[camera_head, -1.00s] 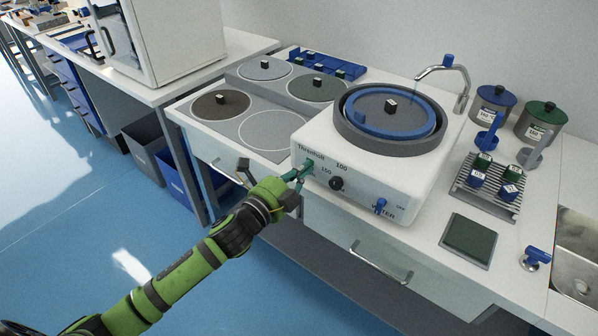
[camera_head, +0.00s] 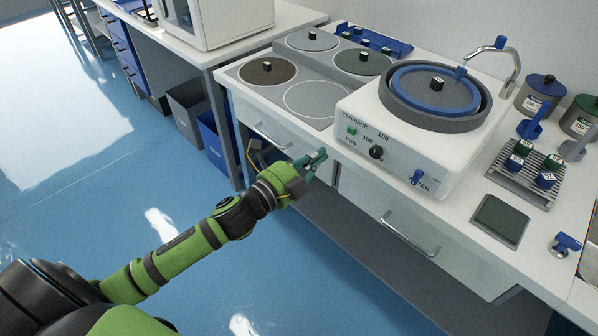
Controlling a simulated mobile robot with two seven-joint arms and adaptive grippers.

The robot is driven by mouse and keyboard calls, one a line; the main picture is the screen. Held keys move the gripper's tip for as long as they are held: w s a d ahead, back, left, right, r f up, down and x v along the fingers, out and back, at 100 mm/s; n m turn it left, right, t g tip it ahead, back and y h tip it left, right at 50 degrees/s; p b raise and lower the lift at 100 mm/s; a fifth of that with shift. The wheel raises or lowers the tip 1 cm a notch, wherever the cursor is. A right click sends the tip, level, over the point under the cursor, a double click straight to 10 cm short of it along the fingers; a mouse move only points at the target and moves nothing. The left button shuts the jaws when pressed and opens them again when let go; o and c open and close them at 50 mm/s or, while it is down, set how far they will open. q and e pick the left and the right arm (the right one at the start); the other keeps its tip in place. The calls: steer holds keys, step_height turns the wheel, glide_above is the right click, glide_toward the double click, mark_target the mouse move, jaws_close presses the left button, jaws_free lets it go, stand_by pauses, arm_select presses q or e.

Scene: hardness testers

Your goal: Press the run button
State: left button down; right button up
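The green run button (camera_head: 351,131) sits on the front panel of the white polishing machine (camera_head: 400,150), above the label RUN and left of a black knob (camera_head: 376,152). It is in full view, with nothing over it. My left gripper (camera_head: 316,160) is to the left of the button and a little lower in the picture, apart from the panel. Its teal fingertips appear together and empty, in front of the counter's edge. My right gripper is not in view.
A blue WATER lever (camera_head: 417,177) is on the same panel. A round blue-rimmed platen (camera_head: 435,88) tops the machine, with a tap (camera_head: 505,60) behind. Flat discs (camera_head: 268,71) lie to the left. A drawer handle (camera_head: 411,235) sticks out below.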

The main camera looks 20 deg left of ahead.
arm_select(q)
steer(key=v, duration=0.4)
steer(key=shift+f, duration=0.1)
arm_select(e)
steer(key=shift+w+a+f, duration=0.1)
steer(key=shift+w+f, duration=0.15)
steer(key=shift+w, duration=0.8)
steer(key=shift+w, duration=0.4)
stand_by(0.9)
